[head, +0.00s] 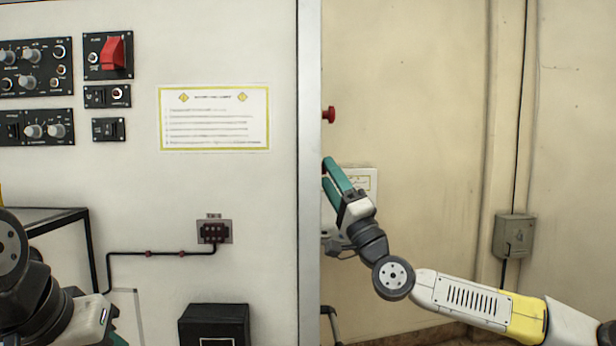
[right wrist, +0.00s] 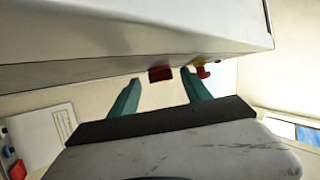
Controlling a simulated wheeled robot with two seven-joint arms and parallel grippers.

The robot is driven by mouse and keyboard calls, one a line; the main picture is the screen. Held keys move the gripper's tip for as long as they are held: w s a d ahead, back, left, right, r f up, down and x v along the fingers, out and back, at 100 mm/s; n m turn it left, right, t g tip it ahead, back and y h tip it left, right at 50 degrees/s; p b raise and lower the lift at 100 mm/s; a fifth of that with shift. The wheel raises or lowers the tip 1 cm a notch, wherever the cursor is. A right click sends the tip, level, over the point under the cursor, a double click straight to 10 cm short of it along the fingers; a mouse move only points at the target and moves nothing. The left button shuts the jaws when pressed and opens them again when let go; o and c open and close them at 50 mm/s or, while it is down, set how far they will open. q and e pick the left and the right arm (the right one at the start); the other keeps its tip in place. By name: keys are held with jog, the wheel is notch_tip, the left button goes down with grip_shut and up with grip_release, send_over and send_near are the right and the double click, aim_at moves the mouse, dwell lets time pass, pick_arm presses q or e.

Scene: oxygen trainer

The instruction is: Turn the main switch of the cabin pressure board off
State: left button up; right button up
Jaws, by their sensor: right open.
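No board label is readable, so I cannot tell which is the cabin pressure board. A red knob (head: 329,114) sticks out past the cabinet's right edge. The right wrist view shows a dark red block (right wrist: 161,73) and a red-and-yellow knob (right wrist: 204,72) on the cabinet's side face. My right gripper (head: 327,172) is open and empty, its green fingers beside the cabinet edge, below the red knob. In the right wrist view its fingertips (right wrist: 160,77) point towards the red parts; contact is not clear.
The cabinet front (head: 200,185) carries black panels with knobs (head: 35,68), a red-covered switch (head: 113,54), a notice (head: 214,117) and a cable socket (head: 214,231). A labelled white box (head: 363,181) is behind my right gripper. A grey box (head: 514,236) hangs on the right wall.

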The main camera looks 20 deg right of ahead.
jog(key=v, duration=0.6)
jog(key=shift+s+f, duration=0.2)
jog(key=shift+f, duration=0.1)
jog(key=shift+d, duration=0.1)
